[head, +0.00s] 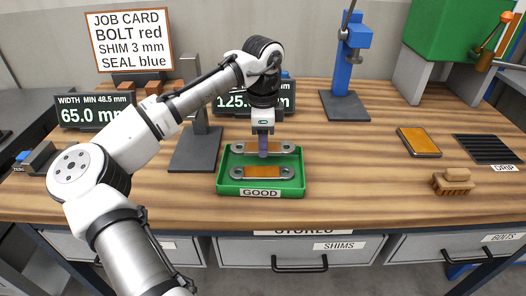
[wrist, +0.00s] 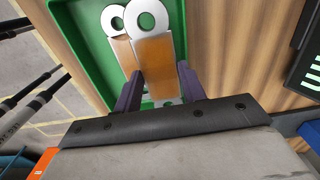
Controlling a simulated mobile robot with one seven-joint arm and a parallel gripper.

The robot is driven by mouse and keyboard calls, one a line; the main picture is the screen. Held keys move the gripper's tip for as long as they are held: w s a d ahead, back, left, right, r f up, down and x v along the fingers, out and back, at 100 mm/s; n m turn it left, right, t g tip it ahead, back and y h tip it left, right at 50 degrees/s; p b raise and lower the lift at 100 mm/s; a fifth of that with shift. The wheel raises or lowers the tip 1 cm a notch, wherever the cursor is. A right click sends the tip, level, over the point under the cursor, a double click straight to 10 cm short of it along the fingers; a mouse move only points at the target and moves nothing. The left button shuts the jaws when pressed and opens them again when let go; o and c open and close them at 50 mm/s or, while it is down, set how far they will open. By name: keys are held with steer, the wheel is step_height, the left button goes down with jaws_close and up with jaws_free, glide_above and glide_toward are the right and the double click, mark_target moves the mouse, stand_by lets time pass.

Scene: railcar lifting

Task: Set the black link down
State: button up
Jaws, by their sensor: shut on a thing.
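My gripper (head: 263,153) points down over the green tray marked GOOD (head: 222,180). Its purple fingers are shut on a link (wrist: 155,65) with a flat orange middle and silver ring ends; it does not look black. In the head view the held link (head: 284,148) lies level across the tray's far part. Whether it touches the tray floor I cannot tell. A second similar link (head: 262,172) lies in the tray's near part. In the wrist view the held link partly covers this second link (wrist: 121,50).
Behind my gripper are a measuring stand (head: 196,150) and two displays, one reading 65.0 mm (head: 92,112). A blue stand (head: 345,100) is at the back. On the right lie an orange-topped plate (head: 418,141), a brush (head: 453,182) and a DRIP grate (head: 484,149). Table between tray and brush is clear.

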steer(key=shift+s+f, duration=0.1)
steer(key=shift+f, duration=2)
jaws_close()
steer(key=o, duration=1.3)
jaws_free()
steer(key=shift+s, duration=0.1)
steer(key=shift+o, duration=0.2)
step_height(320, 180, up, 12)
steer(key=shift+w+b, duration=0.2)
steer(key=shift+b, duration=0.1)
